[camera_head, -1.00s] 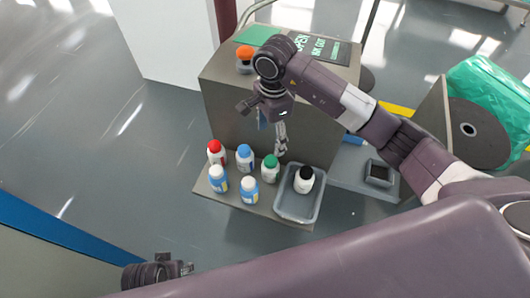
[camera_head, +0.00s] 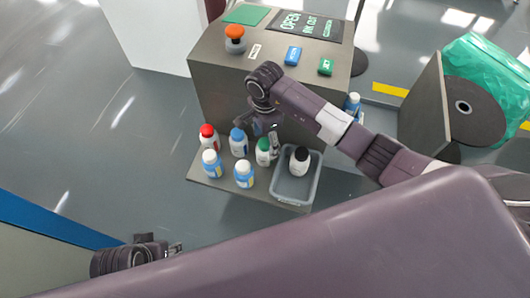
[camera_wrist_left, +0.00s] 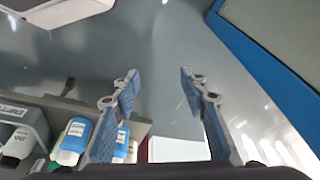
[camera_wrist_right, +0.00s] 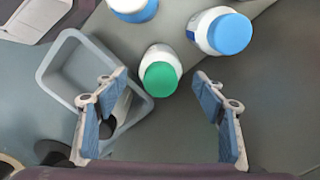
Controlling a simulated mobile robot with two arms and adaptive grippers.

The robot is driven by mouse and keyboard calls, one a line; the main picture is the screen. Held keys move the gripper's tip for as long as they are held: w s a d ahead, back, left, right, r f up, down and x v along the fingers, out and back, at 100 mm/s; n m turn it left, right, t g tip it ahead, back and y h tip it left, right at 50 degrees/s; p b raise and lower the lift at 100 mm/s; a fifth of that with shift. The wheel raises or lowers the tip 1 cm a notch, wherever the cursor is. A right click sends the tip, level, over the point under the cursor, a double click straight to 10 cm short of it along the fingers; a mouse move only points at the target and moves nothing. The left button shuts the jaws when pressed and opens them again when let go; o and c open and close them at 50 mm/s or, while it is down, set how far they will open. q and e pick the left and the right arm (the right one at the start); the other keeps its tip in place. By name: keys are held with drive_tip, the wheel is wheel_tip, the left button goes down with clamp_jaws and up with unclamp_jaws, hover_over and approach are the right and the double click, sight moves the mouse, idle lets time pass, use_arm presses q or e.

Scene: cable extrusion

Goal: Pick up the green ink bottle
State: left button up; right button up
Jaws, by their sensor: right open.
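The green ink bottle (camera_head: 263,152) is white with a green cap and stands upright on the metal shelf (camera_head: 270,199). In the right wrist view its green cap (camera_wrist_right: 160,78) lies ahead of and between the fingertips. My right gripper (camera_head: 274,140) is open and empty, just above and beside the green-capped bottle; contact is not visible. It also shows in the right wrist view (camera_wrist_right: 158,92). My left gripper (camera_wrist_left: 158,82) is open and empty at the lower left of the head view, away from the bottles.
A grey tray (camera_head: 297,199) on the right holds a black-capped bottle (camera_head: 300,160). The machine box (camera_head: 215,75) rises behind the shelf. Open floor lies left.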

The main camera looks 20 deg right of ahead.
drive_tip(key=shift+f, duration=1.1)
use_arm(q)
drive_tip(key=shift+v, duration=0.85)
use_arm(e)
clamp_jaws()
